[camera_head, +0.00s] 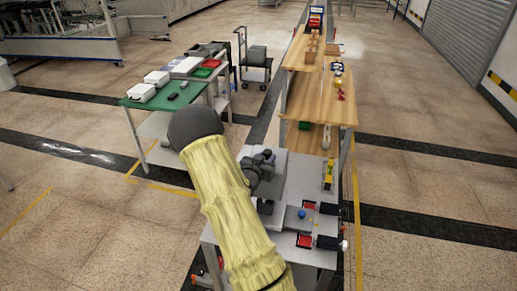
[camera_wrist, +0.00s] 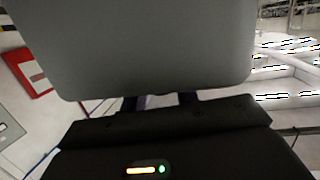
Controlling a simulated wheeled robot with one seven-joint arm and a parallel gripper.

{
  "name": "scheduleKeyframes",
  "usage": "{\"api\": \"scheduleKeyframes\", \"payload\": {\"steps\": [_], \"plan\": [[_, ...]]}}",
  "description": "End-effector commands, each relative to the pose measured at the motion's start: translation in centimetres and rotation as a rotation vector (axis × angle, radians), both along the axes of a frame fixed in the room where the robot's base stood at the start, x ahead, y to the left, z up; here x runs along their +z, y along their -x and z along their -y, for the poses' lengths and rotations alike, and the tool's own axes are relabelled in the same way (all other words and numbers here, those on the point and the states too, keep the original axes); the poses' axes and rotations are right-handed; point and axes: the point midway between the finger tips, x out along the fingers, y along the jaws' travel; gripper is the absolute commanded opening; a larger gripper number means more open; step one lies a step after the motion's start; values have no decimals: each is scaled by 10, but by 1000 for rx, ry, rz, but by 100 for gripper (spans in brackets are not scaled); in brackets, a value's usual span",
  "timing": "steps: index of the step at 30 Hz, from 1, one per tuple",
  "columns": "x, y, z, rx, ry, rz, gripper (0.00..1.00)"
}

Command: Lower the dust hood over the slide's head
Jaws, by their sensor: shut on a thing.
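My gripper (camera_wrist: 162,101) is shut on a large plain grey thing with rounded corners, which looks like the dust hood (camera_wrist: 140,45). The hood fills the upper middle of the wrist view, and its fingers show only as short dark stubs under its lower edge. In the head view my gripper (camera_head: 262,165) is over the grey bench, beside a grey shape that may be the hood. The slide's head cannot be made out for certain; my arm and the hood hide part of the bench. A flat grey block with a blue knob (camera_head: 301,214) lies on the bench.
The grey bench (camera_head: 330,222) also carries red-framed pads (camera_head: 304,240) and a yellow-marked strip (camera_head: 329,175). A wooden table (camera_head: 320,95) stands behind it. A green-topped table (camera_head: 150,103) with boxes is at left. Open floor (camera_head: 430,170) lies to the right.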

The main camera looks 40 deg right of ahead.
Motion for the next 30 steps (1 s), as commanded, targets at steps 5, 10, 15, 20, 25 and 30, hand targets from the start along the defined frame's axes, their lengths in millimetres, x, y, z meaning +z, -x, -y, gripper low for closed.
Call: {"api": "scheduleKeyframes", "payload": {"steps": [5,10,15,20,25,30], "plan": [[5,4,10,-33,1,1,0],[6,4,10,-34,1,1,0],[5,4,10,-34,1,1,0],[0,4,10,-34,1,0,0],[-12,4,10,-34,1,1,0],[-27,4,10,-34,1,0,0]]}}
